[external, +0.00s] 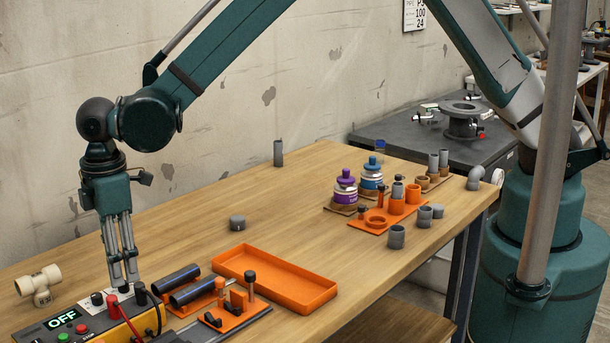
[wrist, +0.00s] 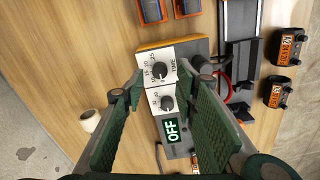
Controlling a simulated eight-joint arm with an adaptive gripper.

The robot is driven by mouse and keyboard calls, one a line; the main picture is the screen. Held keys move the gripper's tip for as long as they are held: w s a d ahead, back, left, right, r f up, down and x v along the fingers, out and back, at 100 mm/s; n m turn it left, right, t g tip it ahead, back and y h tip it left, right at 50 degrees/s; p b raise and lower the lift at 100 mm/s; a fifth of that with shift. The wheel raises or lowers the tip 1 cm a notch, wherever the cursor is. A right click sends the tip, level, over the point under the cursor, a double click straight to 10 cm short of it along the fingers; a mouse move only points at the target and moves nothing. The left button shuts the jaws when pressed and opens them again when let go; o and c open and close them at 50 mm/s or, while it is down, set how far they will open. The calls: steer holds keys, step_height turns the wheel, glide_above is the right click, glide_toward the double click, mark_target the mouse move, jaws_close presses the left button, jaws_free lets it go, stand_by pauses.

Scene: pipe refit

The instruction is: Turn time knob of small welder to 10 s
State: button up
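The small welder (external: 88,325) stands at the table's lower left corner, and its display (external: 62,319) reads OFF. In the wrist view its panel shows the black time knob (wrist: 159,70) on a white scale plate marked TIME. A second black knob (wrist: 167,103) sits between it and the OFF display (wrist: 172,130). The time knob's pointer setting is too small to read. My gripper (external: 125,286) points down over the welder's panel. In the wrist view its green-padded fingers (wrist: 160,88) are apart, with the knobs showing in the gap and nothing held.
Red and black plugs and cables (external: 128,318) stand by the welder. Dark pipes (external: 180,280) and an orange holder (external: 232,315) lie to its right, before an empty orange tray (external: 275,281). A cream pipe tee (external: 38,284) lies left. The table's middle is mostly clear.

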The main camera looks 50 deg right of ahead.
steer(key=shift+f, duration=1.55)
steer(key=c, duration=0.9)
